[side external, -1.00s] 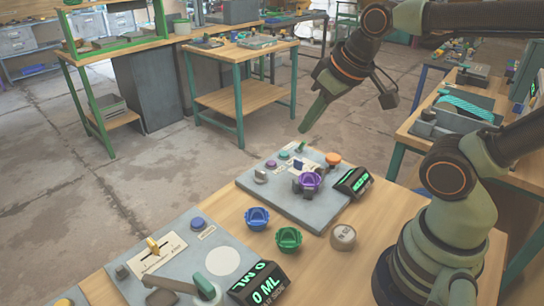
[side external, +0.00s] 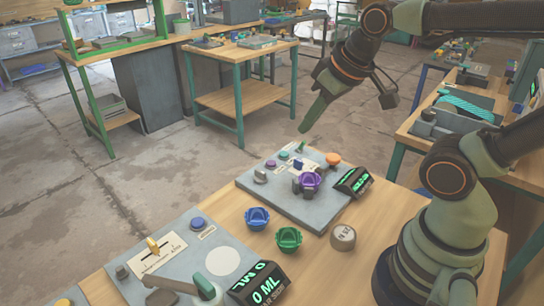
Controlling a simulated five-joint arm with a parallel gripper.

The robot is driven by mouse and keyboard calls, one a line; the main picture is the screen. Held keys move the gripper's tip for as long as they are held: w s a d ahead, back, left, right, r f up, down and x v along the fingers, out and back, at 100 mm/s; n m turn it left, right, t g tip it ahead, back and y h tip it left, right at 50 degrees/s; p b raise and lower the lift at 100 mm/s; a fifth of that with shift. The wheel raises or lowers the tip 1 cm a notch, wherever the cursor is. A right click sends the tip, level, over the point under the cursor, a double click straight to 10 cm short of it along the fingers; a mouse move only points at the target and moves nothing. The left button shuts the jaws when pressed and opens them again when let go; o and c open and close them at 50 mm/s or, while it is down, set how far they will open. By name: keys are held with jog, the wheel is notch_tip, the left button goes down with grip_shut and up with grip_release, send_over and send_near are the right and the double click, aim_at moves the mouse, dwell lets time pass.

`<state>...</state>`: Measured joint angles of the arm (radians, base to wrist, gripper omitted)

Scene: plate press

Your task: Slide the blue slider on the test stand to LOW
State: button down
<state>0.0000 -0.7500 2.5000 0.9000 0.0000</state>
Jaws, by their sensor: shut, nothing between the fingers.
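The test stand appears to be the far grey panel (side external: 322,215) on the wooden bench. A small dark blue slider (side external: 298,163) seems to stand near its back edge, beside a pale label strip. It is too small to read its markings or tell its exact setting. My gripper (side external: 303,129) is shut and empty, pointing down in the air above and behind the panel's back edge. It appears apart from the slider.
The panel also bears a purple cup (side external: 310,181), an orange knob (side external: 333,159) and a green-lit display (side external: 353,181). A blue cup (side external: 257,218), a green cup (side external: 288,238) and a round tin (side external: 343,238) stand in front. A nearer panel (side external: 188,240) has a yellow slider (side external: 153,246).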

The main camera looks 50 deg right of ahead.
jog(key=c, duration=0.8)
grip_release()
jog(key=shift+w+d, duration=0.1)
jog(key=shift+w, duration=0.05)
jog(key=shift+c, duration=0.2)
jog(key=g, duration=0.6)
send_over(298, 160)
notch_tip(298, 160, down, 10)
notch_tip(298, 160, down, 11)
jog(key=shift+f, duration=0.15)
grip_shut()
